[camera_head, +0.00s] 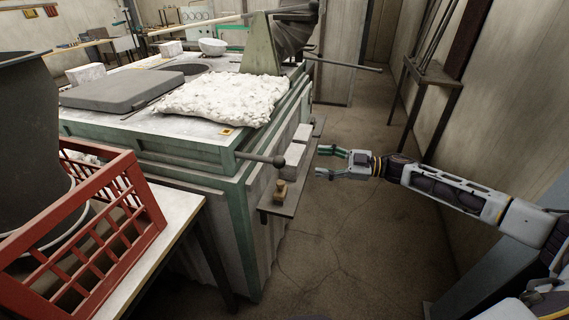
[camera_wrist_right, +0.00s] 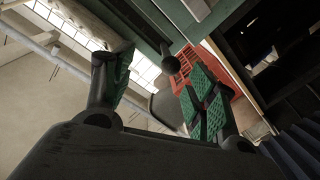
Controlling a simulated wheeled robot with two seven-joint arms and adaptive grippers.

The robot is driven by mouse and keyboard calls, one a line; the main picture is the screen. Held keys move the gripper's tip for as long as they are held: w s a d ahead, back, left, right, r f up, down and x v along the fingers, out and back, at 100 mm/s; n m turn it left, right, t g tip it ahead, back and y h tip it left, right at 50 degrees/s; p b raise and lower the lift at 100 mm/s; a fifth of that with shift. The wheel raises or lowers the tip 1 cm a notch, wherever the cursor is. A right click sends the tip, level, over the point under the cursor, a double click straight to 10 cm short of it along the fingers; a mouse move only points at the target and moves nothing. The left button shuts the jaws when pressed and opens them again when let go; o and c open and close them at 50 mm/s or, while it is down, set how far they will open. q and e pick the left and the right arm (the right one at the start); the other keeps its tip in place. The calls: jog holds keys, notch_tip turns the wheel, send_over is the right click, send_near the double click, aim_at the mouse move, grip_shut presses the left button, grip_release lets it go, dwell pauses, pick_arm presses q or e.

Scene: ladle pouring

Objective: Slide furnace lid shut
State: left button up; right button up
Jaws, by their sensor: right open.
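The furnace (camera_head: 190,157) is a large box with a green frame. A flat dark grey slab that looks like its lid (camera_head: 125,90) lies on top, beside a dark round opening (camera_head: 185,69) that is at least partly uncovered. A bar with a dark ball knob (camera_head: 275,160) juts from the furnace's near corner. My right gripper (camera_head: 322,162) is open and empty, to the right of the knob and apart from it. In the right wrist view the knob (camera_wrist_right: 172,65) appears between the open green-padded fingers, farther off. My left gripper is not in view.
A white lumpy blanket (camera_head: 222,97) lies on the furnace top near a green upright bracket (camera_head: 261,45). A narrow side shelf (camera_head: 283,204) holds small blocks by the gripper. A red crate (camera_head: 137,192) stands at left.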

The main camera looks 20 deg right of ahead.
aim_at(279, 163)
jog(key=shift+s+a+r+m+g+y, duration=0.15)
jog(key=shift+s+a+m+g+y, duration=0.25)
jog(key=shift+s, duration=0.2)
jog(key=shift+s+a+r+m+g+y, duration=0.1)
jog(key=shift+s+a+m+g+y, duration=0.1)
jog(key=shift+s+m+g+y, duration=0.25)
jog(key=shift+s, duration=0.1)
jog(key=shift+a, duration=0.1)
jog(key=shift+p+x, duration=0.8)
jog(key=shift+x, duration=5.95)
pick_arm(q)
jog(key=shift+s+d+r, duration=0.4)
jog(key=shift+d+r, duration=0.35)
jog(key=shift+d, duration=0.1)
pick_arm(e)
jog(key=shift+f, duration=0.2)
